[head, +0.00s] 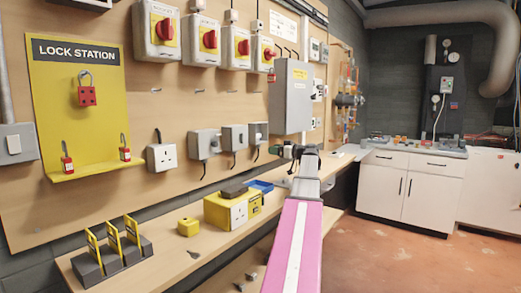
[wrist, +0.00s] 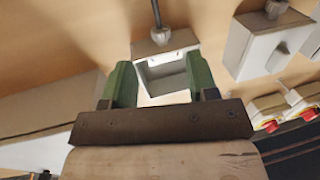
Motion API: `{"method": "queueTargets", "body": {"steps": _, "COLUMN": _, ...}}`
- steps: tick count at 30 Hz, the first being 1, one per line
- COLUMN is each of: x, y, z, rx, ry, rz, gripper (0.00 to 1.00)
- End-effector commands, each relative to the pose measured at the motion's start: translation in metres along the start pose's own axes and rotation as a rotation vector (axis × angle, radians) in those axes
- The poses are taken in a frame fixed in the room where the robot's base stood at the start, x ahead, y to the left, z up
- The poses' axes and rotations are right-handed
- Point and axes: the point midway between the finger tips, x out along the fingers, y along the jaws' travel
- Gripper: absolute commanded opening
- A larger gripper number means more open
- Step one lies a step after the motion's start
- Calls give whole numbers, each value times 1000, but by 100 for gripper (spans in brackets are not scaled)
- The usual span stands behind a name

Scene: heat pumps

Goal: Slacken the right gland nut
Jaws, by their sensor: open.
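In the wrist view a grey gland nut (wrist: 160,37) with a dark cable running up from it sits on the edge of a small pale box (wrist: 163,75). My gripper (wrist: 160,84) has its two green fingers apart, with the pale box showing between and beyond them. The gland nut lies beyond the fingertips, and nothing is seen held. Another gland nut (wrist: 276,8) is on a grey box (wrist: 263,45) to the right in that view. In the head view my gripper (head: 299,152) is near the wall board, right of the small wall boxes (head: 258,133); their glands are too small to tell clearly.
A large grey enclosure (head: 291,97) hangs above my gripper. Red-knobbed switches (head: 209,40) line the top.

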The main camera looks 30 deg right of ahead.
Motion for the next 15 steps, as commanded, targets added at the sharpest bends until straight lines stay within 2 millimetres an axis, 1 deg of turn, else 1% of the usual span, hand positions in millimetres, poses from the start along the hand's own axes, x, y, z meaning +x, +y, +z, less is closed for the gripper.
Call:
{"method": "queueTargets", "body": {"steps": 1, "x": 12, "y": 0, "z": 0, "rx": 0, "ry": 0, "rz": -2, "gripper": 54}}
{"method": "queueTargets", "body": {"steps": 6, "x": 41, "y": 1, "z": 0, "rx": 0, "ry": 0, "rz": -1, "gripper": 54}}
{"method": "queueTargets", "body": {"steps": 12, "x": 64, "y": 0, "z": 0, "rx": 0, "ry": 0, "rz": 0, "gripper": 54}}
{"method": "queueTargets", "body": {"steps": 15, "x": 69, "y": 0, "z": 0, "rx": 0, "ry": -1, "rz": 1, "gripper": 54}}
